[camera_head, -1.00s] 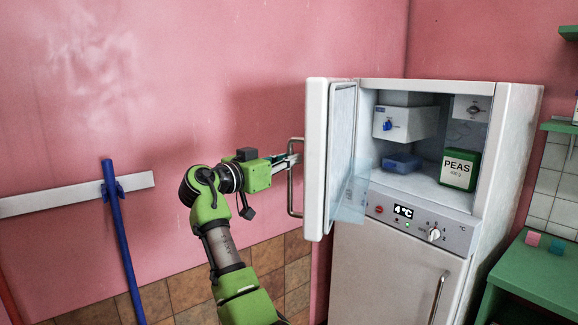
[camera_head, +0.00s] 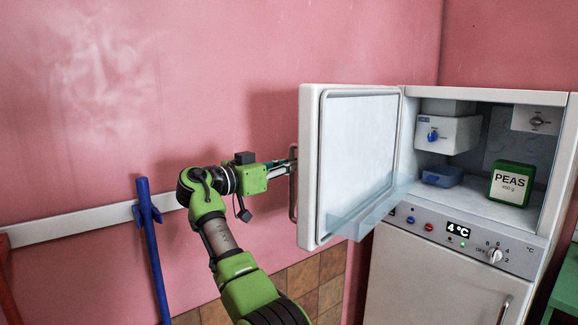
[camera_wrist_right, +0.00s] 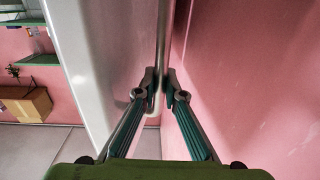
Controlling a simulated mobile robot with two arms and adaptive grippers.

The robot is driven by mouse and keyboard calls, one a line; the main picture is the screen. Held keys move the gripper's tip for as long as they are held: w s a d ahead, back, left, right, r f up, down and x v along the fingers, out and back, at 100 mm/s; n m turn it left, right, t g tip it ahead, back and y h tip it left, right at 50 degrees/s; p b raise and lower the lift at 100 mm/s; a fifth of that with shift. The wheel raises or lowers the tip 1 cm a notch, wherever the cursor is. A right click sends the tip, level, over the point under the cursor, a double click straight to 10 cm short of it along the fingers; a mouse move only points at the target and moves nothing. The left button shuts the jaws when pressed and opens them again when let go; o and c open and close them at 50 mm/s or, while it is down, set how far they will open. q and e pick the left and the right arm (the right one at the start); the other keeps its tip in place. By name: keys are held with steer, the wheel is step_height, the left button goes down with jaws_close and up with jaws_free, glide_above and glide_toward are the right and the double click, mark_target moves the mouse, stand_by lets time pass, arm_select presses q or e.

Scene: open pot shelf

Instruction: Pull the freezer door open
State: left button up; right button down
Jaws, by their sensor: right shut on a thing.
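The white freezer door (camera_head: 355,160) stands swung wide open to the left in the head view, its inner face and clear door shelf (camera_head: 365,212) showing. The freezer compartment (camera_head: 470,185) behind it is exposed. The metal door handle (camera_head: 292,203) is on the door's outer side, at its left edge. My right gripper (camera_head: 290,167) is shut on this handle. In the right wrist view the two fingertips (camera_wrist_right: 158,84) close around the handle bar (camera_wrist_right: 163,40), with the white door (camera_wrist_right: 100,60) beside them. My left gripper is not in view.
A green PEAS box (camera_head: 510,184), a blue tub (camera_head: 441,177) and a white unit (camera_head: 447,134) are inside. The control panel (camera_head: 460,232) reads 4 °C above the closed lower door (camera_head: 430,285). A pink wall (camera_head: 200,80) and blue pole (camera_head: 153,250) are at left.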

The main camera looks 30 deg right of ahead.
steer(key=shift+f, duration=0.1)
steer(key=c, duration=2.1)
jaws_free()
steer(key=shift+d, duration=0.2)
steer(key=s+a, duration=0.1)
steer(key=a, duration=1.1)
steer(key=shift+s, duration=0.25)
